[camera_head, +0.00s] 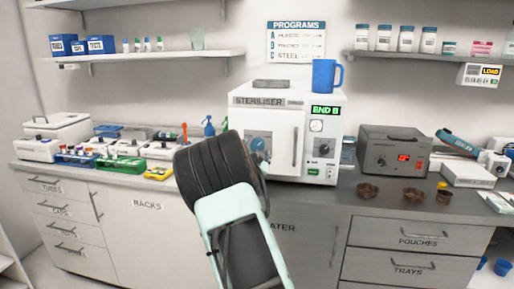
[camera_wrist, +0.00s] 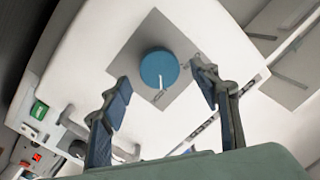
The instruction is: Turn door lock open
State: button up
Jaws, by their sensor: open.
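The door lock is a round blue knob with a white pointer line, on a grey square plate (camera_wrist: 135,75) on the steriliser's white door. The knob (camera_wrist: 160,67) shows in the wrist view between and beyond the two fingertips of my open gripper (camera_wrist: 161,80). I see no finger touching it; the remaining gap is hard to judge. The pointer line runs toward the gripper in that view. In the head view the steriliser (camera_head: 318,100) stands on the counter with its door shut. My dark wrist covers part of the door front, and the lock is partly hidden there.
A blue mug (camera_head: 324,76) and a grey flat item (camera_head: 271,84) sit on top of the steriliser. A grey box with a red display (camera_head: 394,150) stands to its right, with brown bowls (camera_head: 413,195) in front. Racks and bottles fill the counter on the left.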

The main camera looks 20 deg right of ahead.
jog(key=shift+x, duration=1.05)
jog(key=shift+c, duration=0.2)
jog(key=c, duration=1.1)
